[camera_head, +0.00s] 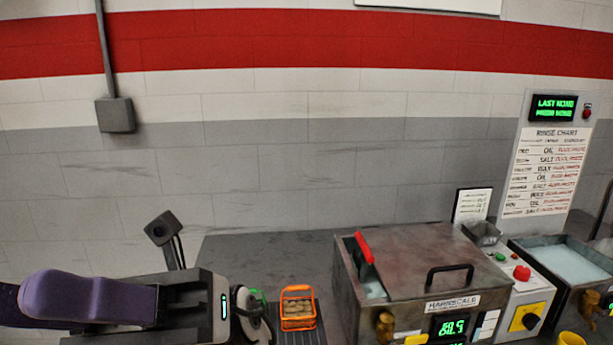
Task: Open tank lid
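A black bar handle (450,272) stands up from the lid near the front. At the left end of the top, bluish-white liquid (373,288) shows in a gap. A red grip (363,247) slants up there. I make out no fingertips of my gripper, so I cannot see whether it is open or shut.
A purple, grey and black body (85,297) with a green light fills the lower left; I cannot tell if it is mine. An orange basket (297,307) stands beside the tank. A control box (520,287) and a second, open tank (562,262) stand to its right.

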